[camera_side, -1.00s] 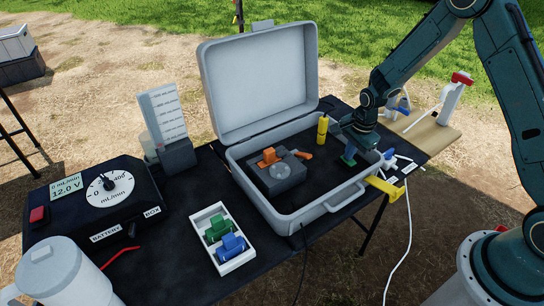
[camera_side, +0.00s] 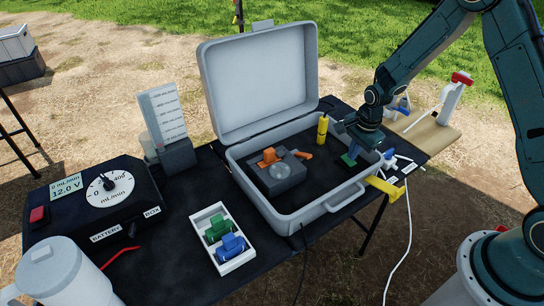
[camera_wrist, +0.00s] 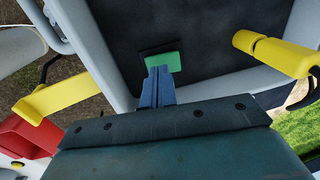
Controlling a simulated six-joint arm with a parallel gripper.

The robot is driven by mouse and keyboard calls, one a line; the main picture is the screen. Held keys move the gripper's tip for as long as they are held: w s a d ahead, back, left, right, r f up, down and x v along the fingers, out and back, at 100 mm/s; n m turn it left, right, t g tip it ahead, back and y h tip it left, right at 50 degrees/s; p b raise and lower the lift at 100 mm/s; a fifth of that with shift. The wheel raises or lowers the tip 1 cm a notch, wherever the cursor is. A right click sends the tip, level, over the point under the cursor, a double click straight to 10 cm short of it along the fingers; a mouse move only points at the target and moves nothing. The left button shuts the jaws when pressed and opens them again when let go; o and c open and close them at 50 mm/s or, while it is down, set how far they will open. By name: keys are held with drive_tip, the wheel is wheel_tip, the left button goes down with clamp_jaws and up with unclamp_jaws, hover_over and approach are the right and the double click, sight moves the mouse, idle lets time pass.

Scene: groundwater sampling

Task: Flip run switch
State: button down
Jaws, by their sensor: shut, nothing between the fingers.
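A red rocker-like switch (camera_side: 37,214) sits on the left end of the black battery box (camera_side: 130,215), far from my gripper. The pictures do not show whether it is the run switch. My gripper (camera_side: 352,150) is at the right end of the open grey case (camera_side: 300,215). Its blue fingers are shut and empty in the wrist view (camera_wrist: 157,84). A small green piece (camera_side: 348,160) on a dark base lies just beyond the fingertips, also seen in the wrist view (camera_wrist: 162,63). I cannot tell whether they touch.
A yellow cylinder (camera_side: 322,128) stands in the case beside my gripper. A dark block with an orange part (camera_side: 268,157) is left of it. A yellow clamp (camera_side: 382,188) sits at the case's right rim. A white tray (camera_side: 236,262) holds green and blue parts. The open lid (camera_side: 262,82) rises behind.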

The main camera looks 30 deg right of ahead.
wheel_tip(320, 180, up, 12)
drive_tip(key=s, duration=0.2)
drive_tip(key=shift+s+r, duration=0.25)
idle(0.5)
drive_tip(key=shift+w+r+t, duration=0.15)
drive_tip(key=shift+w+t, duration=0.15)
drive_tip(key=shift+w, duration=0.45)
approach(354, 164)
drive_tip(key=shift+w+a+f, duration=0.1)
drive_tip(key=shift+w+f, duration=0.65)
drive_tip(key=shift+f, duration=0.25)
drive_tip(key=shift+w+d+f, duration=0.1)
drive_tip(key=shift+w+f, duration=0.65)
drive_tip(key=shift+f, duration=0.3)
drive_tip(key=shift+w+a+f, duration=0.1)
drive_tip(key=shift+w+f, duration=0.65)
drive_tip(key=shift+f, duration=0.25)
